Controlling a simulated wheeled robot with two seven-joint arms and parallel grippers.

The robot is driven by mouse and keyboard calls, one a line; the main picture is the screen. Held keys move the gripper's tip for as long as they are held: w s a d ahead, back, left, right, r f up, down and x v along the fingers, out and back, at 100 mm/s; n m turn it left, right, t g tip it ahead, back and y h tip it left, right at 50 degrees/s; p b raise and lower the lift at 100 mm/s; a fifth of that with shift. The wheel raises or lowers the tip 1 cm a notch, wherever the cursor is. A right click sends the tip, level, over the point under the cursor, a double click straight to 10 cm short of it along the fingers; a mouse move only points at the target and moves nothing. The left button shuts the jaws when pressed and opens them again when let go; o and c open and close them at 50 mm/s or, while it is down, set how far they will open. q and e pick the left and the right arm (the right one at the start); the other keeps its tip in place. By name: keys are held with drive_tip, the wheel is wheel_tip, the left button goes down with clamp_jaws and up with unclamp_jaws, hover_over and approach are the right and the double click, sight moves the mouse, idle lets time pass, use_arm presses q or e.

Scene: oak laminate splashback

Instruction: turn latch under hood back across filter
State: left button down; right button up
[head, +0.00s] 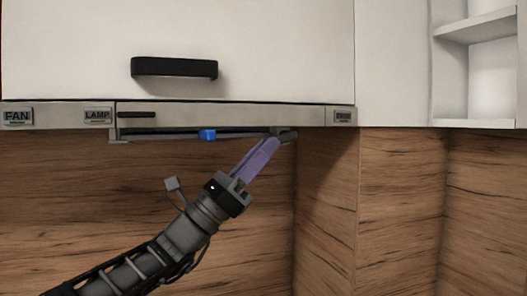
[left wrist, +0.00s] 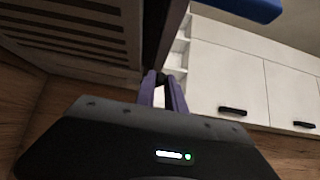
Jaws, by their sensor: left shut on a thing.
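My left gripper (head: 274,141) reaches up from below, its purple fingers at the right end of the hood's underside. It is shut on a small dark grey piece (head: 288,135), which looks like the latch. In the left wrist view the left gripper (left wrist: 162,76) has its fingers on either side of this dark piece, which is mostly hidden. The slatted filter (left wrist: 72,38) shows at the upper left there. A blue block (head: 207,135) sits under the hood, left of the fingertips and apart from them; a blue part (left wrist: 245,7) also shows in the wrist view. My right gripper is not in view.
The hood's front strip (head: 230,115) has labelled buttons and runs just above the fingers. A white cabinet with a black handle (head: 174,67) is above it. The wooden splashback (head: 80,200) is behind; open shelves (head: 480,70) stand at right. Below the hood is free room.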

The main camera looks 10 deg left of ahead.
use_arm(q)
drive_tip(key=shift+r, duration=0.1)
drive_tip(key=y+p, duration=0.1)
drive_tip(key=p, duration=0.1)
drive_tip(key=r+g+y+p, duration=0.1)
drive_tip(key=p, duration=0.2)
drive_tip(key=shift+s+a+r+g+y, duration=0.15)
drive_tip(key=shift+a+g+y, duration=0.05)
drive_tip(key=shift+g+y, duration=0.1)
drive_tip(key=c, duration=1.7)
unclamp_jaws()
